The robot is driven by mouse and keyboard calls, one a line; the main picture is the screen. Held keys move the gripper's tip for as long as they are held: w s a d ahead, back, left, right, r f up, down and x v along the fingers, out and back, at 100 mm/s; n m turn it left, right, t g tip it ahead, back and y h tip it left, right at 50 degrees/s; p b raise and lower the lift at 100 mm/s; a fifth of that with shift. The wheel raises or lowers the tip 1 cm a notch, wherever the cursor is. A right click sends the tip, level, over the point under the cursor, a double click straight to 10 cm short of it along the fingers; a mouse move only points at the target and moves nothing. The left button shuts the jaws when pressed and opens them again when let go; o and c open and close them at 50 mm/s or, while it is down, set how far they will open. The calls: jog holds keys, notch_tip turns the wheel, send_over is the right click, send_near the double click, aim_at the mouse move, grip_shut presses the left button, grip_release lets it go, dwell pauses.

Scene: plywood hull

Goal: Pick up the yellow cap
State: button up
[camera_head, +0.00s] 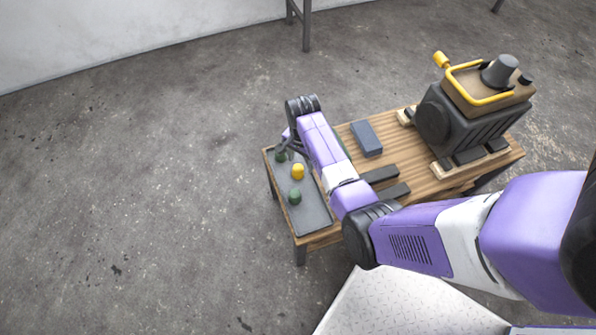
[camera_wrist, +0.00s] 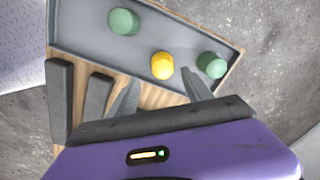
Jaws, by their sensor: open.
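The yellow cap (camera_head: 298,171) stands on a grey tray (camera_head: 311,212) at the left end of the wooden table, between two green caps. In the wrist view the yellow cap (camera_wrist: 162,65) is on the tray (camera_wrist: 84,37), just beyond and between the fingertips. My gripper (camera_wrist: 165,88) is open and empty, its two fingers pointing towards the tray. The right finger is close to one green cap (camera_wrist: 212,64); I cannot tell if they touch. In the head view my arm hides most of the gripper.
The other green cap (camera_wrist: 123,21) stands on the tray's left part in the wrist view; it also shows in the head view (camera_head: 294,196). Dark blocks (camera_wrist: 97,95) lie beside the tray. A dark machine with a yellow handle (camera_head: 478,100) stands at the table's far right end.

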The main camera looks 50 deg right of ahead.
aim_at(299, 168)
jog(key=f, duration=0.1)
jog(key=f+b, duration=0.1)
jog(key=f, duration=0.3)
jog(key=shift+w+a+f, duration=0.15)
jog(key=shift+w+a, duration=0.1)
jog(key=shift+w, duration=0.1)
grip_shut()
